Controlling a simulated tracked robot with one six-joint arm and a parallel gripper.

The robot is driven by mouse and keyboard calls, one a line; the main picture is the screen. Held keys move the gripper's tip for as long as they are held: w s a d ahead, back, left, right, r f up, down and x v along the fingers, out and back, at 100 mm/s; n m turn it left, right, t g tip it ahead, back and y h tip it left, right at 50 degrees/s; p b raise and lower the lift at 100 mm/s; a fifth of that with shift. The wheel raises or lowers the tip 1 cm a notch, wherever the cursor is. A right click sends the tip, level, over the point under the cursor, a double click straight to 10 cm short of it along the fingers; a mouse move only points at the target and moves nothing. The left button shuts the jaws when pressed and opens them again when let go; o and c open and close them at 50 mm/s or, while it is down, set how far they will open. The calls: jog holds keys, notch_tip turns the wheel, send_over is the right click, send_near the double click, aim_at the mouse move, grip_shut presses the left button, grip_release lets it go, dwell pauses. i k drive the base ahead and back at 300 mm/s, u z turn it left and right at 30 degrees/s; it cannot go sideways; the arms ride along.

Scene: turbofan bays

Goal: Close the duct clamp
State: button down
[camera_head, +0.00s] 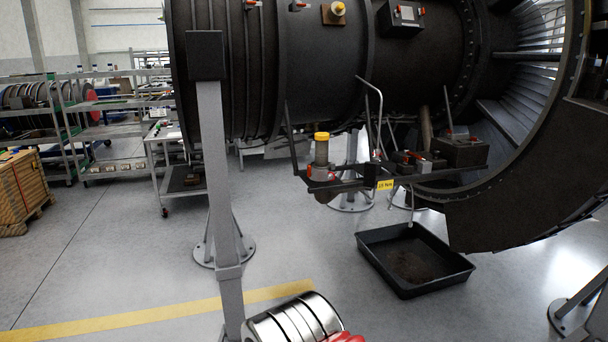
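A large dark engine casing (320,60) with raised bands around its left part fills the upper middle of the head view. Small red-tipped fittings (298,6) sit along its upper side. Below it hangs a dark bracket assembly with a yellow-capped cylinder (321,150), red parts, and a yellow tag (385,185) whose small text seems to give a torque value. I cannot tell which fitting is the duct clamp, or whether it is open. My gripper is not in view.
A grey post (215,170) with a black block on top stands in front of the engine. A black drip tray (386,279) lies on the floor. A banded silver cylinder (295,318) is cut off at the bottom.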

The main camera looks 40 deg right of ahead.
aim_at(313, 174)
jog(key=i, duration=1)
